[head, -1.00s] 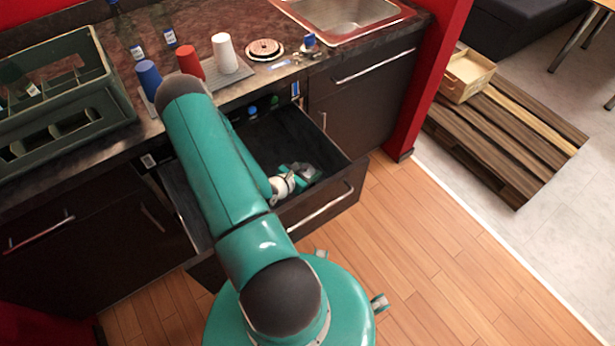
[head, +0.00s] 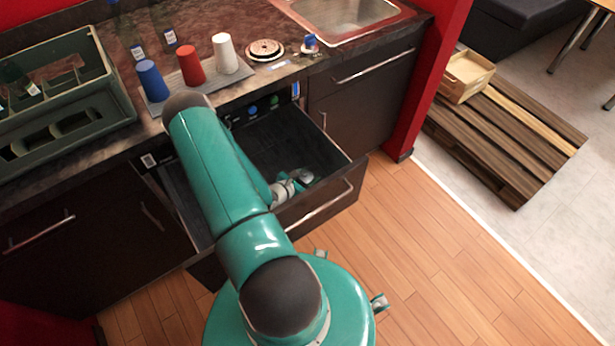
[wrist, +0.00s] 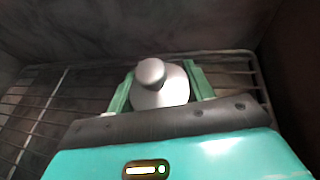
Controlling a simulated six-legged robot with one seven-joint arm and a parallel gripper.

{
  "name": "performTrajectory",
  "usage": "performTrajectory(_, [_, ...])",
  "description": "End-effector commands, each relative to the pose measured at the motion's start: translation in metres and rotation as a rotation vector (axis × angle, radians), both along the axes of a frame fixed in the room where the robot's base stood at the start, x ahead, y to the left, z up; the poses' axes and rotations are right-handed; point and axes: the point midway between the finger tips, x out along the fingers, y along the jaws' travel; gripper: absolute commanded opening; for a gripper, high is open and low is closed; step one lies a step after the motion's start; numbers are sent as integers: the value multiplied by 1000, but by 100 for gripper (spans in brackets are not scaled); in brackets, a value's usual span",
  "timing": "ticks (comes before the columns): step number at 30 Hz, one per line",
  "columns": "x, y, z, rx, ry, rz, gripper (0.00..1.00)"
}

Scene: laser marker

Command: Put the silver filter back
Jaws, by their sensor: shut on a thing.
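The silver filter (wrist: 170,92) is a smooth rounded metal piece with a round knob on top. In the wrist view it sits between the two green fingers of my gripper (wrist: 158,80), which is shut on it. In the head view my gripper end (head: 290,186) is down inside the open drawer (head: 285,140). The filter cannot be made out clearly there. A dark surface with wire-like bars (wrist: 40,110) lies below the filter in the wrist view; I cannot tell whether the filter touches it.
Blue (head: 151,80), red (head: 190,65) and white (head: 224,53) cups stand on a grey tray on the counter. A round metal plate (head: 265,49) lies to their right, before the sink (head: 345,12). A green crate (head: 100,75) stands at left. The drawer front (head: 325,207) stands near my base.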

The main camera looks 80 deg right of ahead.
Motion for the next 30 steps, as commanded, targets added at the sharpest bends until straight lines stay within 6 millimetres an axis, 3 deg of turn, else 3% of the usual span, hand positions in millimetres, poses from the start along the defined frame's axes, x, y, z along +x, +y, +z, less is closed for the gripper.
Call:
performTrajectory(1, [-4,5,-7,27,4,-5,5])
performTrajectory(2, [-5,6,-8,28,4,-5,54])
performTrajectory(5, [-5,6,-9,30,5,-4,74])
performTrajectory(20, [-4,9,-10,38,7,0,74])
performTrajectory(26, [-4,8,-1,37,4,-2,74])
performTrajectory(30, [7,25,6,36,6,5,74])
